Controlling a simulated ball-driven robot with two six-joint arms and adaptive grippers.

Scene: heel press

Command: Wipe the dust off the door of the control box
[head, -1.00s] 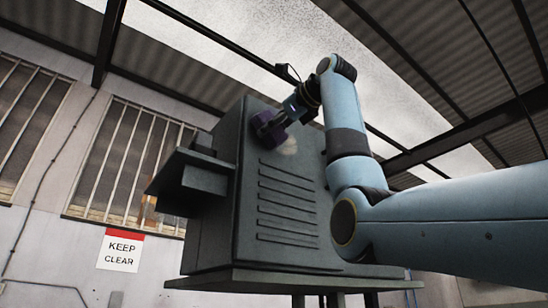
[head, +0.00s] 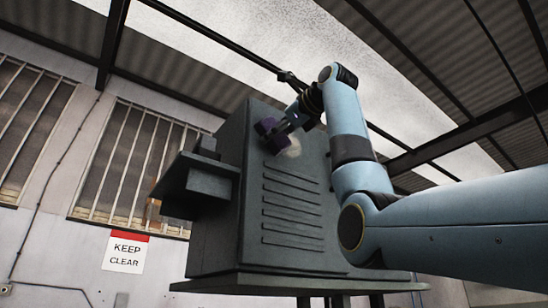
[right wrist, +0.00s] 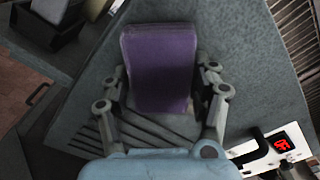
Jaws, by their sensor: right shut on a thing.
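The control box (head: 210,245) is a dark grey cabinet with a sloped front. Its door (head: 310,190) has several horizontal slots. A pale dusty patch (head: 293,147) shows high on the door, just right of and below a purple block (head: 270,133). My right gripper (head: 284,126) is shut on this block and holds it at the upper door; I cannot tell whether it touches. In the right wrist view the purple block (right wrist: 160,68) sits between the two fingers, with the grey door and slots behind it. My left gripper is out of view.
Dark shelf-like parts (head: 200,180) stick out from the box's left side. A "KEEP CLEAR" sign (head: 126,252) hangs on the pale wall.

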